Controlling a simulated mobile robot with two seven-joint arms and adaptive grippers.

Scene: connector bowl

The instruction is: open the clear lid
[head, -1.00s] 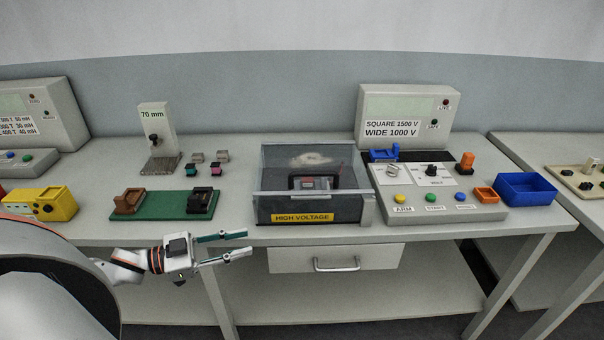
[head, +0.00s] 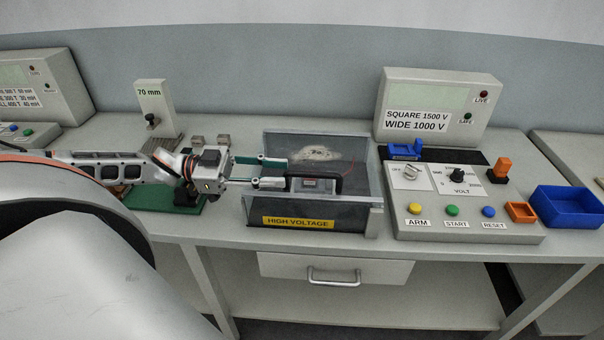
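The clear lid (head: 350,160) lies over the grey box marked HIGH VOLTAGE (head: 352,224) on the bench and looks closed. A dark arched handle (head: 336,180) with a small grey block below it shows at the middle of the box; I cannot tell whether it is on the lid or under it. My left gripper (head: 286,172) reaches in from the left, with its two teal and white fingers apart and empty. The fingertips overlap the left part of the lid, close to the handle's left end. I cannot tell whether they touch it. My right gripper is not in view.
A control panel (head: 468,232) with buttons and a blue tray (head: 570,212) stand right of the box. A display unit (head: 436,86) stands behind. A green plate (head: 150,199) lies under my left arm. A drawer with a handle (head: 334,283) is below the bench top.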

